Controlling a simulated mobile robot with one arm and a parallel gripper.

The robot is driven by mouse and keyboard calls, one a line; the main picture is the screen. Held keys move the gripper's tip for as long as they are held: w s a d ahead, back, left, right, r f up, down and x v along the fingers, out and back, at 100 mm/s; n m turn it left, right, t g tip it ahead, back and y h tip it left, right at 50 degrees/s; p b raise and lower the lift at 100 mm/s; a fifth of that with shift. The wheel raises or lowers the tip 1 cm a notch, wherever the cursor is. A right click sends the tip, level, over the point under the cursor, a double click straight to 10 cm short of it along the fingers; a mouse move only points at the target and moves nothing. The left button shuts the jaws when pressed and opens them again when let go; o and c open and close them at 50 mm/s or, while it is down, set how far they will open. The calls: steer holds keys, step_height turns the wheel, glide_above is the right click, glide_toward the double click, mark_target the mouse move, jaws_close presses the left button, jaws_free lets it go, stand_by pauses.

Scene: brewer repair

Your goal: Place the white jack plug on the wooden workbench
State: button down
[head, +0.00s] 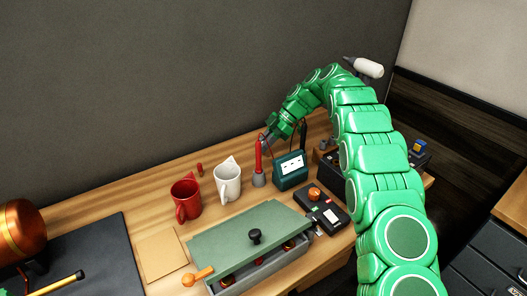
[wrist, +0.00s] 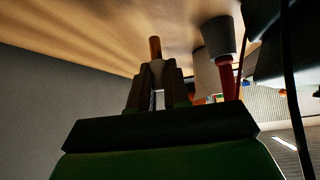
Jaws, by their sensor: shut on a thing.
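My gripper (head: 266,138) is at the end of my green arm, low over the back of the wooden workbench (head: 130,239). In the wrist view my gripper's dark fingers (wrist: 153,88) are shut on a small pale piece, the white jack plug (wrist: 158,74), mostly hidden between them. The plug cannot be made out in the head view. The gripper is just behind a red-handled tool in a grey stand, close to a dark green box. Bench wood shows at the top of the wrist view.
A green-lidded tray (head: 250,238) and black control box (head: 321,207) stand in front. Bare wood lies left of the red mug.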

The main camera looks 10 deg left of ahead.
steer(key=shift+f, duration=1.55)
steer(key=shift+f, duration=0.1)
steer(key=c, duration=1.1)
jaws_free()
steer(key=v, duration=0.7)
steer(key=shift+d+r, duration=0.2)
steer(key=shift+r, duration=0.05)
steer(key=shift+w, duration=0.1)
